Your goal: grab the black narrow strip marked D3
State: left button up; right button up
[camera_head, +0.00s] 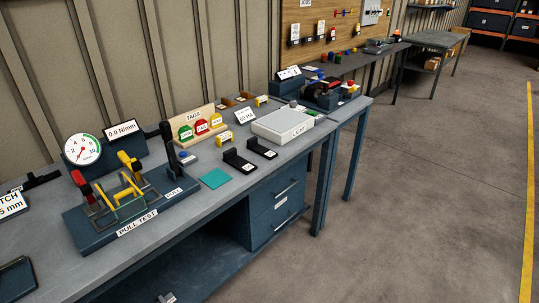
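Two small black pieces with white labels lie on the grey workbench (215,200), right of its middle: a nearer one (236,160) and a farther one (259,147). Their labels are too small to read, so I cannot tell whether either is the strip marked D3. Other dark pieces lie at the far left of the bench, also with no readable D3 mark. Neither of my grippers is in view.
A pull test rig (130,200) with yellow and red parts stands on the left. A round gauge (82,149), tags rack (200,125), teal mat (215,178) and light grey box (282,125) are also on the bench. Open floor (420,200) lies right.

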aim_at(253, 145)
jog(key=i+l+z, duration=0.25)
jog(key=i+z, duration=0.15)
jog(key=i+l+z, duration=0.15)
jog(key=i+z, duration=0.2)
jog(key=i, duration=0.15)
